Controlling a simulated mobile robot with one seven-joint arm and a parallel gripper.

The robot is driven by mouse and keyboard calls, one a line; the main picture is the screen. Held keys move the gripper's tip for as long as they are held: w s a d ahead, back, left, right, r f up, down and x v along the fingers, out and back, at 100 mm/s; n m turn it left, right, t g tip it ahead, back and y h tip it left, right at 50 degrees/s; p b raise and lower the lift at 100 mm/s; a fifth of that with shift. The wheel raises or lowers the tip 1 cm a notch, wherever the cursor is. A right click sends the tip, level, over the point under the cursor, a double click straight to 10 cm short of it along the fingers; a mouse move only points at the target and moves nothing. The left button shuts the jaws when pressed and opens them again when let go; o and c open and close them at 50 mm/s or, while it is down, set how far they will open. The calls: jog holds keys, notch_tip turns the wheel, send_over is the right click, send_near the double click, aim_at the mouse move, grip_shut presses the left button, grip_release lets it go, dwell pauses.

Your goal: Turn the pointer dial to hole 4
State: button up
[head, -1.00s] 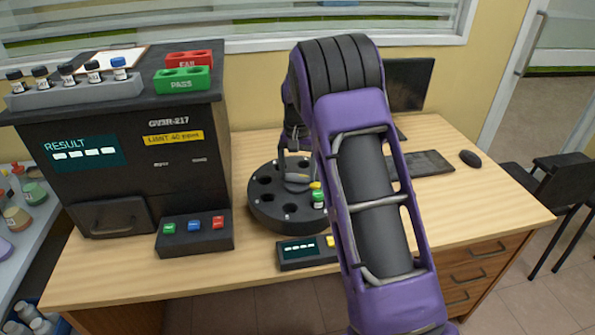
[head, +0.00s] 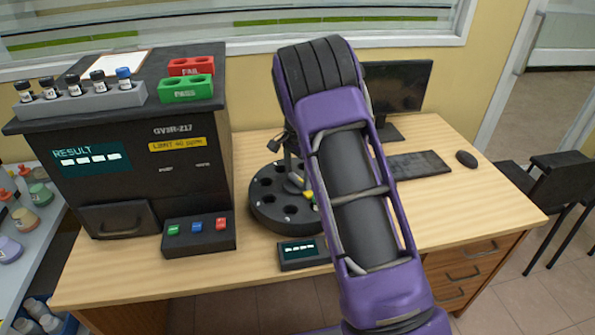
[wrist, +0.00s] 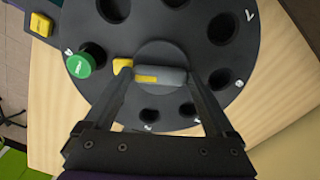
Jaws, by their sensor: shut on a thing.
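The pointer dial (wrist: 172,76) is a grey bar with a yellow stripe and yellow tip at the centre of a round black carousel (wrist: 205,55). In the wrist view, my gripper (wrist: 160,82) is shut on the bar, with one finger at each end. The yellow tip points left, towards a green-capped vial (wrist: 79,66) standing in a rim hole, but is apart from it. A small white mark by that hole looks like a 4, turned and hard to read. In the head view, the carousel (head: 265,215) is partly hidden by my arm.
A black analyser (head: 130,180) with a button box (head: 198,237) stands left of the carousel. A small display (head: 302,252) sits in front. A monitor (head: 398,88), keyboard (head: 418,165) and mouse (head: 467,159) are at the right. The desk's front right is clear.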

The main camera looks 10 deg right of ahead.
aim_at(298, 177)
jog(key=shift+m, duration=0.6)
jog(key=o, duration=1.1)
jog(key=shift+c, duration=0.2)
jog(key=shift+r, duration=0.1)
notch_tip(298, 177, up, 17)
jog(key=p, duration=0.2)
jog(key=shift+r, duration=0.15)
